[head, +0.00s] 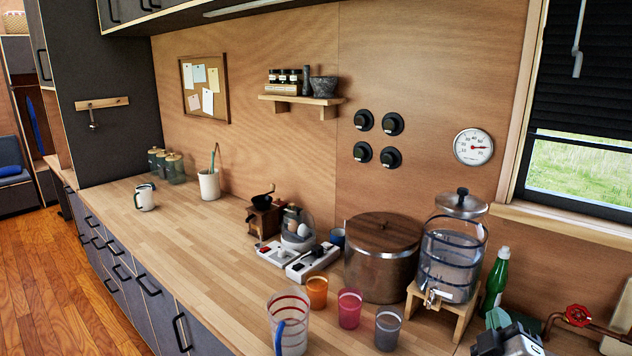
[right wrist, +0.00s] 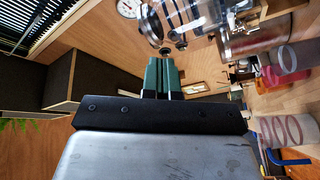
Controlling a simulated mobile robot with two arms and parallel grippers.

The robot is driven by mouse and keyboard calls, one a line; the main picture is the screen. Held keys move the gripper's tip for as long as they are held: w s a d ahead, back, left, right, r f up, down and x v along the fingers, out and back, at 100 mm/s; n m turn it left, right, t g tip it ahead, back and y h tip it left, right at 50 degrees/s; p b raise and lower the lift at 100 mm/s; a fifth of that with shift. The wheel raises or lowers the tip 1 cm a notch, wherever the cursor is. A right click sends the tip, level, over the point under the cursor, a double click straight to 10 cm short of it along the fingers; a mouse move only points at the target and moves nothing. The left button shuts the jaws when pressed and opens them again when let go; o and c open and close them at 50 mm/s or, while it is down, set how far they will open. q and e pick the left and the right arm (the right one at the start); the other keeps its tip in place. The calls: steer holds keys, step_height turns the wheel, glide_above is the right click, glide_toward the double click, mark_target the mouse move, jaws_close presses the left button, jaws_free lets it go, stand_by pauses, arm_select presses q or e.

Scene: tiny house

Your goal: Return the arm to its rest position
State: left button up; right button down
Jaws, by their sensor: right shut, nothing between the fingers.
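My right gripper (head: 498,318) shows at the bottom right of the head view, over the counter's near right end, in front of the green bottle and the dispenser stand. In the right wrist view its two green fingers (right wrist: 161,66) lie side by side, shut, with nothing between them. My left gripper is not in view in either picture.
Close by stand a glass water dispenser (head: 452,250) on a wooden stand, a green bottle (head: 495,280), a red valve (head: 577,315) and several cups, including a grey one (head: 388,328). A striped pitcher (head: 289,325) is at the front. The counter's left half (head: 150,240) is mostly clear.

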steer(key=s+a+f+m+g+y, duration=0.1)
steer(key=s+a+f+g, duration=0.1)
steer(key=s+f, duration=0.4)
steer(key=s+a+f+m+g+y, duration=0.1)
steer(key=s+a+f+m+g, duration=0.1)
steer(key=s+f+g, duration=0.3)
steer(key=s+a+f+m+g+y, duration=0.1)
steer(key=s+a+f+m+g, duration=0.1)
steer(key=s+f+g, duration=0.2)
steer(key=shift+s+a+f, duration=0.1)
steer(key=shift+s+f, duration=0.55)
steer(key=shift+f, duration=0.35)
steer(key=shift+s+a+f, duration=0.1)
steer(key=shift+s+f, duration=0.55)
steer(key=shift+f, duration=0.3)
steer(key=s+a+f+g+y, duration=0.3)
steer(key=s+a+g, duration=0.1)
steer(key=s, duration=0.6)
step_height(320, 180, down, 28)
steer(key=g, duration=0.1)
steer(key=s+d+f+g+b, duration=0.1)
steer(key=s+d+f, duration=0.2)
steer(key=s+f, duration=1.2)
steer(key=shift+s+f+g, duration=0.15)
steer(key=shift+s+g, duration=0.15)
steer(key=shift+s, duration=0.4)
steer(key=shift+s, duration=0.1)
